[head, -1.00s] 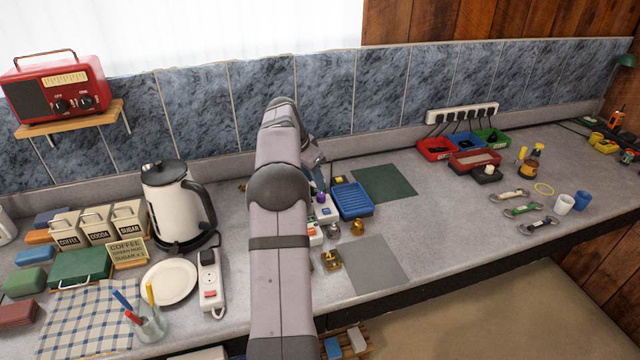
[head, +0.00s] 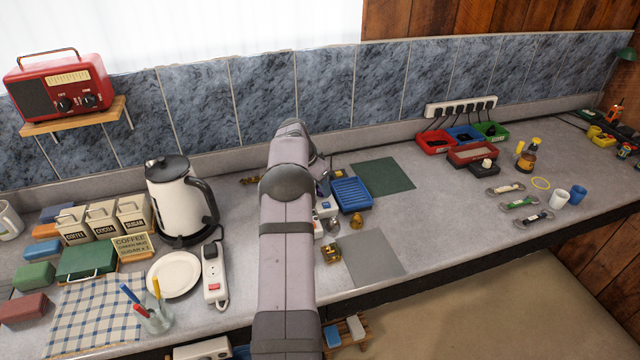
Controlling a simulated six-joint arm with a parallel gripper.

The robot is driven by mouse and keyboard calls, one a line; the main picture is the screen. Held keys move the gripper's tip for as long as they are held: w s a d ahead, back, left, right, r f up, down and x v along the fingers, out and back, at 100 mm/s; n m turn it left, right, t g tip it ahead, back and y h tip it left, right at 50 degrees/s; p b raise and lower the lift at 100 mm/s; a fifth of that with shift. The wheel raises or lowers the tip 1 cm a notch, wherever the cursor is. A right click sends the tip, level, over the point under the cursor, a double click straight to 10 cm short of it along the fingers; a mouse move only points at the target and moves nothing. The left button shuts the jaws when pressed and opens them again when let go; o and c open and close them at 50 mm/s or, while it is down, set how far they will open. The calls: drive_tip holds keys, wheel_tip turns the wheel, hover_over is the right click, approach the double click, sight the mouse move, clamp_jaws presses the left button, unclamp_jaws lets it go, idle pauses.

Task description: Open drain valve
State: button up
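My arm reaches over the counter, and its links cover the spot in front of it. Only a small part of my gripper (head: 323,187) shows past the arm, beside the blue ribbed tray (head: 352,195); its fingers are hidden. No drain valve can be made out for certain. A small brass-coloured fitting (head: 331,253) sits right of my arm, near the grey mat. Another brass piece (head: 250,180) shows left of my arm near the back wall, partly hidden. A rounded brass piece (head: 357,221) stands below the blue tray.
A kettle (head: 181,203), a power strip (head: 214,272) and a plate (head: 174,273) stand left of my arm. A green mat (head: 383,176) and a grey mat (head: 371,260) lie clear at right. Coloured bins (head: 435,142) stand farther right.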

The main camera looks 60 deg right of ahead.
clamp_jaws()
drive_tip(key=shift+w+m+g, duration=0.1)
drive_tip(key=shift+m+g, duration=0.3)
drive_tip(key=shift+m, duration=0.7)
drive_tip(key=shift+d+r+m+g+p, duration=0.1)
drive_tip(key=shift+r+m+g+p, duration=0.15)
drive_tip(key=shift+m+p, duration=0.6)
drive_tip(key=shift+y+p, duration=0.3)
drive_tip(key=shift+p, duration=0.1)
drive_tip(key=shift+f+m+g+p, duration=0.2)
drive_tip(key=shift+m+g+p, duration=0.05)
drive_tip(key=shift+p, duration=0.05)
